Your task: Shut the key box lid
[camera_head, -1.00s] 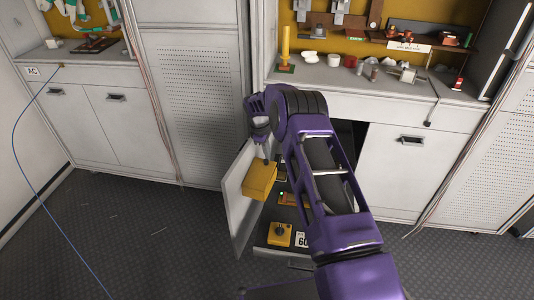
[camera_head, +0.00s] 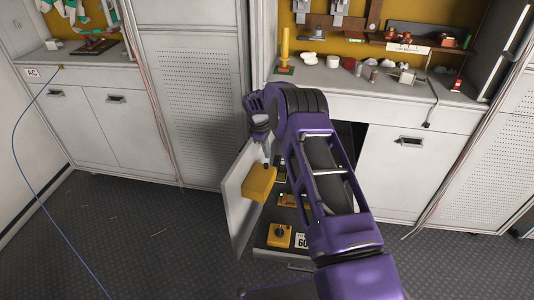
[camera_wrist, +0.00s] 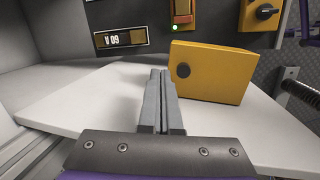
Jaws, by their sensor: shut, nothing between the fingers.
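The yellow box (camera_head: 259,184), which looks like the key box, sits on the inner face of an open white cabinet door (camera_head: 237,190). In the wrist view the yellow box (camera_wrist: 222,76) shows a flat face with a round black knob or lock. I cannot tell for sure which part is its lid or whether the lid is fully shut. My gripper (camera_head: 265,160) points down right above the box in the head view. In the wrist view my gripper (camera_wrist: 163,72) has its fingers together and empty, with the tips just left of the box; contact is unclear.
Inside the open cabinet are a yellow switch box (camera_head: 280,236), a numbered label (camera_head: 302,241) and a small panel with a green light (camera_head: 284,197). A cluttered counter (camera_head: 320,75) lies above. My arm hides part of the cabinet. Floor at the left is clear, except for a blue cable (camera_head: 28,185).

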